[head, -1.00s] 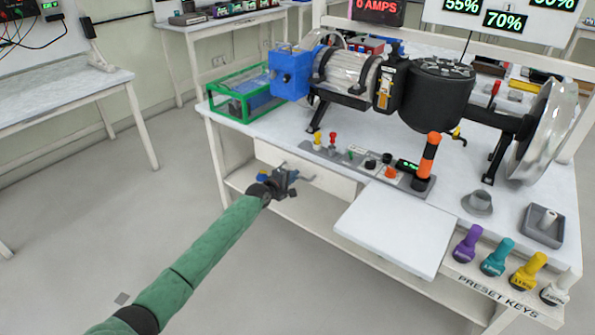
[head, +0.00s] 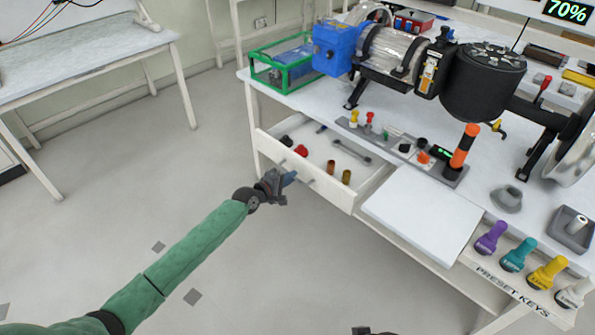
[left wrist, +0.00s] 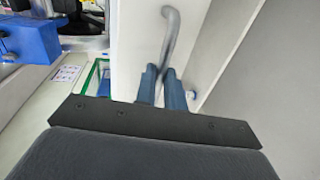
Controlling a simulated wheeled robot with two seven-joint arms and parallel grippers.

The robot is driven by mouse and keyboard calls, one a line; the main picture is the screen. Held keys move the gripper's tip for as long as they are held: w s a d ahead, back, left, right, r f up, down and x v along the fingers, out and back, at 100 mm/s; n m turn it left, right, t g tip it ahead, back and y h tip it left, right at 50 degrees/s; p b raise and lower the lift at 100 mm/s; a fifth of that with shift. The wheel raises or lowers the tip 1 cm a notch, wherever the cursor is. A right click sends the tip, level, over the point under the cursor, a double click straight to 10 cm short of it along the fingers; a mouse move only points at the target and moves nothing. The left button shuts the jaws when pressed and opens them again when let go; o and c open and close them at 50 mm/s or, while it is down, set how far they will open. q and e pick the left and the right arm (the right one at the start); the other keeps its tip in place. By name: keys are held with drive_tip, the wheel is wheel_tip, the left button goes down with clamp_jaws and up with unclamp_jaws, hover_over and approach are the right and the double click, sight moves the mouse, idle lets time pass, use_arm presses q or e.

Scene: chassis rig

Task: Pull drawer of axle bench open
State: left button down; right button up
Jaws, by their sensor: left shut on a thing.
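The drawer (head: 333,196) of the axle bench (head: 410,115) stands pulled out in the head view, with its inside showing. It holds red, brown and dark small parts and a wrench (head: 352,152). My left gripper (head: 287,178) is at the drawer's front. In the left wrist view, its blue fingers (left wrist: 162,88) are shut on the curved grey drawer handle (left wrist: 173,35). The part of the handle between the fingers is hidden. A dark piece at the bottom edge of the head view, probably my right gripper (head: 372,331), is mostly cut off.
A white pull-out board (head: 423,212) juts from the bench just right of the drawer. Coloured preset keys (head: 518,255) stand along the front edge. A control strip with an orange-black post (head: 464,146) lies behind the drawer. The floor in front is clear.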

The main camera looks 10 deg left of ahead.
use_arm(q)
drive_tip(key=shift+s+a, duration=0.15)
drive_tip(key=shift+s, duration=0.15)
use_arm(e)
drive_tip(key=shift+d, duration=0.1)
use_arm(q)
drive_tip(key=c, duration=1.5)
unclamp_jaws()
drive_tip(key=v, duration=0.7)
drive_tip(key=shift+s+a+b, duration=0.3)
drive_tip(key=shift+b, duration=0.05)
use_arm(e)
drive_tip(key=shift+w+a+f, duration=0.2)
drive_tip(key=shift+a+f, duration=0.2)
drive_tip(key=shift+a, duration=0.3)
drive_tip(key=shift+s+d+f, duration=0.1)
drive_tip(key=shift+d, duration=0.05)
